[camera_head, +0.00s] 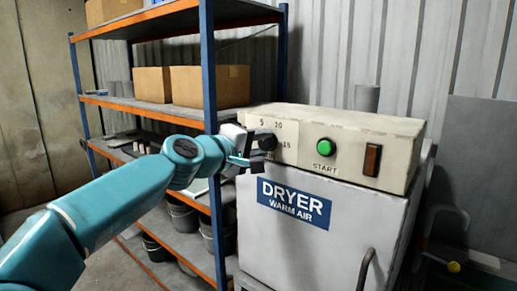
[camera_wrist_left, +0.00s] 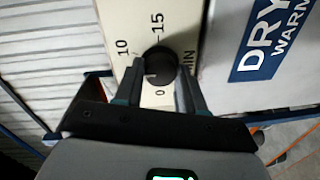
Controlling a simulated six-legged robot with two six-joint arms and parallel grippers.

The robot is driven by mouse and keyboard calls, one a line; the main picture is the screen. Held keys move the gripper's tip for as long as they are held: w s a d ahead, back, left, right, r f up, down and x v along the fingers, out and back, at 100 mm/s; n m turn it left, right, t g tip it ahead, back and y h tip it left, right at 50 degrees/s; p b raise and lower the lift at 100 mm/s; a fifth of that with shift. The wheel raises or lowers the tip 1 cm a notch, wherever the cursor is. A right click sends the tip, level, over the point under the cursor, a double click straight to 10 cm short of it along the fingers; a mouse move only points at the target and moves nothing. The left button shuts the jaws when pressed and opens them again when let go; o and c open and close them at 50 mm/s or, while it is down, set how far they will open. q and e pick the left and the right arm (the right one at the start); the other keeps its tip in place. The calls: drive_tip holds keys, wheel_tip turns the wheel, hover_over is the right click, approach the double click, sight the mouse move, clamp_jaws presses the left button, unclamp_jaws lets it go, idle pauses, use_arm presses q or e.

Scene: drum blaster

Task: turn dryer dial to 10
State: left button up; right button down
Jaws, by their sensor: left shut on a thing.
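The dryer dial is a round black knob (camera_head: 266,139) on the pale scale plate at the left of the dryer's control panel. In the head view, 5, 10 and 15 can be read around it. My left gripper (camera_head: 256,147) is at the knob. In the left wrist view, its fingers (camera_wrist_left: 160,84) are shut on the knob (camera_wrist_left: 158,63), one on each side. Beside the knob, 10, 15, 0 and MIN show; 5 is not visible there. A small pale mark shows at the knob's lower left; its exact setting cannot be told. My right gripper is out of view.
The dryer (camera_head: 310,240) has a green START button (camera_head: 326,147) and a brown switch (camera_head: 372,160) right of the dial. A blue and orange shelf (camera_head: 212,150) with cardboard boxes (camera_head: 210,86) and buckets stands close at the left.

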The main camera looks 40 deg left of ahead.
use_arm(q)
drive_tip(key=m+b, duration=0.1)
drive_tip(key=m, duration=0.3)
drive_tip(key=shift+r+m+y+b, duration=0.1)
drive_tip(key=shift+m+y+b, duration=0.2)
idle(0.4)
drive_tip(key=o, duration=0.9)
drive_tip(key=shift+o, duration=0.8)
drive_tip(key=shift+w, duration=0.1)
drive_tip(key=s+r+b, duration=0.1)
drive_tip(key=s+b, duration=0.2)
drive_tip(key=s, duration=1.3)
drive_tip(key=shift+s+a, duration=0.15)
drive_tip(key=shift+a, duration=0.1)
